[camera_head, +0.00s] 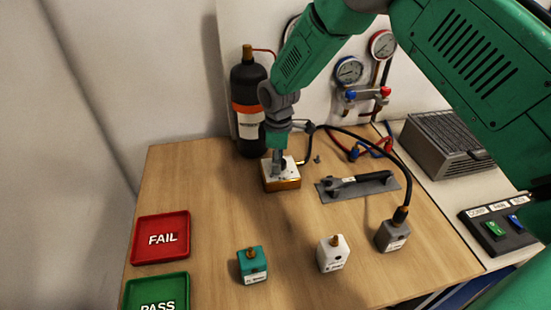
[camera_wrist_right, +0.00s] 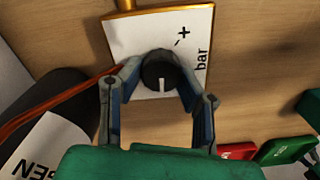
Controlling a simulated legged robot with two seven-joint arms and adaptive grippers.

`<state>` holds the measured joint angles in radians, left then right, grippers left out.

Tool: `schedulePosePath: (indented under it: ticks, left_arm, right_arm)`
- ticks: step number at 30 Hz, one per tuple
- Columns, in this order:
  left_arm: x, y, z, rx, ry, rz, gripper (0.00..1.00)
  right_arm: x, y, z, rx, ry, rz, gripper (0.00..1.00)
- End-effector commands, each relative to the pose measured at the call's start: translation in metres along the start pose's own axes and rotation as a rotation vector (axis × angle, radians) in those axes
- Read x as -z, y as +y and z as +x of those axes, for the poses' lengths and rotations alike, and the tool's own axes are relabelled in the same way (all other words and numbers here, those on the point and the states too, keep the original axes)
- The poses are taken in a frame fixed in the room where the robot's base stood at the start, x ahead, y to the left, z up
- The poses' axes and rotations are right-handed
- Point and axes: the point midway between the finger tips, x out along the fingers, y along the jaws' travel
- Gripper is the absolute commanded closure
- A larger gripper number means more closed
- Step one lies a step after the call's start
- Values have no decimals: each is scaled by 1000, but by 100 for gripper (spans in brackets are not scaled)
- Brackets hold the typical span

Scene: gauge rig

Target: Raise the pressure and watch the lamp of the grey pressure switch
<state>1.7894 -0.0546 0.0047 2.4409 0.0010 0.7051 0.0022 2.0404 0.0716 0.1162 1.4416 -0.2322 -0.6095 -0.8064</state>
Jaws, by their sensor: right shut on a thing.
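The grey pressure switch (camera_head: 393,235) stands at the right of the wooden table, with a brass fitting and a black hose on top. Its lamp cannot be made out. The regulator block (camera_head: 283,182), white-topped with a brass body, stands at the middle back. My right gripper (camera_head: 278,160) reaches down onto it. In the right wrist view its fingers (camera_wrist_right: 160,92) are shut around the black knob (camera_wrist_right: 159,72), next to the "+" and "bar" marks.
A teal switch (camera_head: 252,265) and a white switch (camera_head: 333,254) stand at the front. Red FAIL (camera_head: 161,238) and green PASS (camera_head: 157,292) trays lie at left. A black bottle (camera_head: 248,85) stands behind the regulator. A wrench lies on a grey holder (camera_head: 357,187). Gauges (camera_head: 349,70) hang behind.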

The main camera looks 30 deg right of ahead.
Motion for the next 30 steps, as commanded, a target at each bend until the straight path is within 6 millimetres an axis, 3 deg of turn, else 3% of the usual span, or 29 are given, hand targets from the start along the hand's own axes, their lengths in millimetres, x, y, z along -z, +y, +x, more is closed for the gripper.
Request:
schedulePosePath:
  ticks: [30]
  left_arm:
    - [1, 0, -23, 0, 0, 0, 42]
  right_arm:
    - [-6, 1, 0, -3, -11, 969, 98]
